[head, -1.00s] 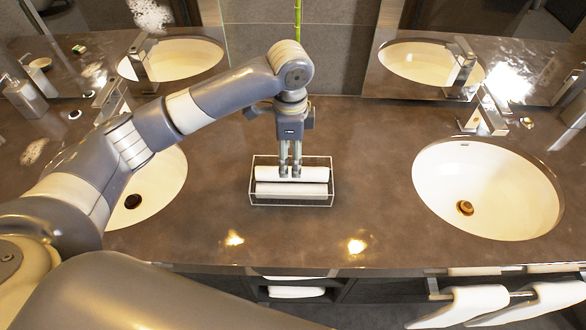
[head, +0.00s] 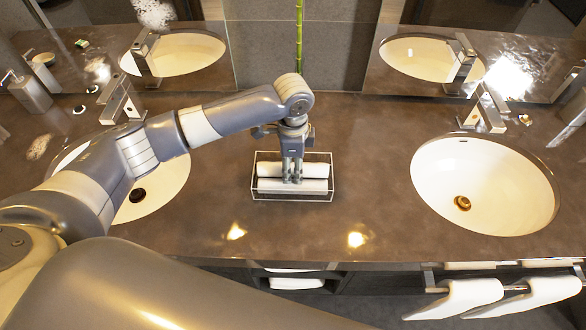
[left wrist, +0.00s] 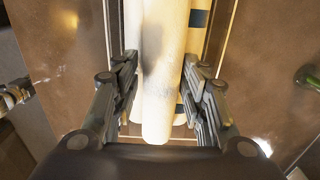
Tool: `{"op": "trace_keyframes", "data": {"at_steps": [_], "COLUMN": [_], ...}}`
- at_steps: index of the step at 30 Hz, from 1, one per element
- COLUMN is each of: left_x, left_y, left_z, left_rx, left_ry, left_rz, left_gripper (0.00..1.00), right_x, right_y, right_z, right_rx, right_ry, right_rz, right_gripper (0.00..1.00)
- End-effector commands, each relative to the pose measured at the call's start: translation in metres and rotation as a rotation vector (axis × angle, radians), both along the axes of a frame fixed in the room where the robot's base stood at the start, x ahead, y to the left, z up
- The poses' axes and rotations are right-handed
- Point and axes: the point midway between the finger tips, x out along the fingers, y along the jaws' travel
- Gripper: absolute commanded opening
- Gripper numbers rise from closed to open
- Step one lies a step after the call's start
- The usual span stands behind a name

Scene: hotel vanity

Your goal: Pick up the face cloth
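Two white rolled cloths lie side by side in a clear, thin-edged tray (head: 292,200) on the counter between the basins. The back roll (head: 316,170) and front roll (head: 268,186) both run left to right in the head view. My left gripper (head: 292,180) points straight down over the tray, its fingertips low among the rolls. In the left wrist view, its two fingers (left wrist: 162,88) stand apart on either side of a cream-white roll (left wrist: 157,115). Whether they touch it is unclear. A second roll (left wrist: 196,45) shows beside it. My right gripper is not in view.
A white basin (head: 484,185) with a drain is at the right; another basin (head: 160,185) is partly behind my left arm. Taps stand behind both. The counter (head: 370,150) around the tray is clear. White towels (head: 465,296) hang below the front right edge.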

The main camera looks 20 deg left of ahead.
Motion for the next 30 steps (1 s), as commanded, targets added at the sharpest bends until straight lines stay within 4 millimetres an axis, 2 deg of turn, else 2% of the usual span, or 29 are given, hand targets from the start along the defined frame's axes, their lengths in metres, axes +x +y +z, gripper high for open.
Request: {"op": "trace_keyframes", "data": {"at_steps": [4, 14, 17, 23, 30], "left_x": [0.0, 0.0, 0.001, 0.001, -0.014], "left_y": [0.0, 0.0, 0.0, -0.001, -0.058], "left_z": [0.0, 0.003, 0.009, 0.034, 0.037], "left_rx": [0.0, -0.001, -0.002, -0.002, -0.006], "left_ry": [0.0, 0.0, -0.002, -0.004, -0.002], "left_rz": [0.0, 0.0, 0.0, -0.002, -0.008], "left_gripper": [0.2, 0.2, 0.2, 0.2, 0.2], "right_x": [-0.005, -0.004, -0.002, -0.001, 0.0], "right_y": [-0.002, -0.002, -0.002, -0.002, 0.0], "right_z": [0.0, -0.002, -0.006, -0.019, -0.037], "right_rx": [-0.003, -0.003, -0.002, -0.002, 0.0], "right_ry": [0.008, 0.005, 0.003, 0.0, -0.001], "right_rz": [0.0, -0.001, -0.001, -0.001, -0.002], "right_gripper": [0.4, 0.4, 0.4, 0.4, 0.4]}}
